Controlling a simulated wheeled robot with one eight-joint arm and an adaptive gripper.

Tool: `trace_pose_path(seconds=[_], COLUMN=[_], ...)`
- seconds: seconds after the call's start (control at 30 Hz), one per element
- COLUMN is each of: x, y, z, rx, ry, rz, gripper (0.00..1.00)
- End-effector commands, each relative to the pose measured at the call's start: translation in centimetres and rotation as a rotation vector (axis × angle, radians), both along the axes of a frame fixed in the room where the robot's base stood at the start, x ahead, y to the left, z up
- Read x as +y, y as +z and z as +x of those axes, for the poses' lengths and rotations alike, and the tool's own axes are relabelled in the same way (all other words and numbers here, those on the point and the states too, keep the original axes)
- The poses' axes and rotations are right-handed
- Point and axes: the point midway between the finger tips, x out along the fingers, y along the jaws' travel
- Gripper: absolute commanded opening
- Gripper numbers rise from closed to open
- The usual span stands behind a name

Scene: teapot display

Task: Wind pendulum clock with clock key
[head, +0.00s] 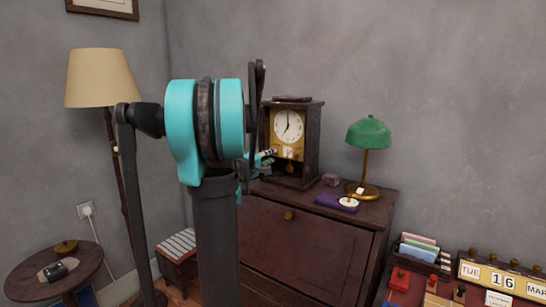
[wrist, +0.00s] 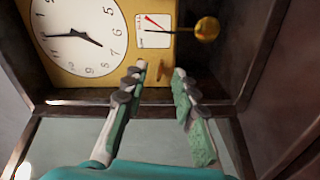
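The pendulum clock (head: 289,127) stands upright on the dark wooden cabinet, with a white dial, a gold plate and a hanging pendulum. In the wrist view its dial (wrist: 78,32) shows sideways, with a small second dial (wrist: 154,25) and the round brass pendulum bob (wrist: 207,29). A small brownish-orange piece (wrist: 161,70) shows against the gold plate; it may be the clock key, but I cannot tell for sure. My gripper (wrist: 160,69) is open at the clock's front, a fingertip on either side of this piece. Contact is not clear. My arm hides part of the clock's left side.
A green lamp (head: 368,135), a purple item (head: 330,201) and a small box (head: 331,180) stand on the cabinet (head: 300,240) right of the clock. A floor lamp (head: 100,80) and round table (head: 85,265) are left. A calendar block (head: 500,278) is lower right.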

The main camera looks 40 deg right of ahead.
Motion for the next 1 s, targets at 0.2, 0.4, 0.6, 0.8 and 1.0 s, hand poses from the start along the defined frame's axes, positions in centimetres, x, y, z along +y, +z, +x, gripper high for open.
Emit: trace_pose_path(seconds=[0.2,0.4,0.6,0.8,1.0], x=[-2.1,-2.5,-2.5,-2.5,-2.5], y=[0.0,0.0,0.0,0.0,0.1], z=[0.6,0.7,0.7,0.7,0.8], rx=[0.000,0.000,0.000,0.000,0.001], ry=[-0.001,0.001,0.001,0.001,0.002], rz=[0.000,0.000,0.000,0.000,-0.002], gripper=[0.28,0.28,0.23,0.00,0.00])
